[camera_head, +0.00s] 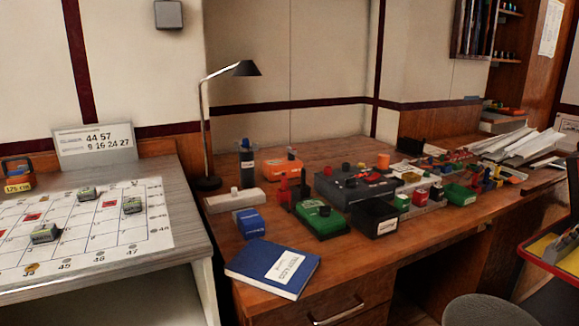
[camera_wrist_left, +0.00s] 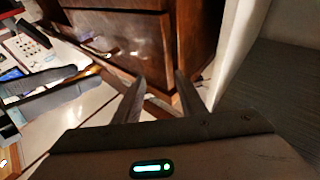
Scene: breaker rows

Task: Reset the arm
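My left gripper (camera_wrist_left: 160,90) shows in the left wrist view. Its two fingers stand apart with nothing between them, so it is open and empty. Beyond the fingers is a dark wooden drawer front (camera_wrist_left: 135,42), and I cannot tell how far off it is.
A grey table (camera_head: 185,235) at left carries a numbered chart (camera_head: 85,240) with several small blocks. A wooden desk (camera_head: 335,260) holds a blue book (camera_head: 260,262), a black lamp (camera_head: 247,69), a black bin (camera_head: 375,218) and several devices. A chair (camera_head: 480,310) stands at front right.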

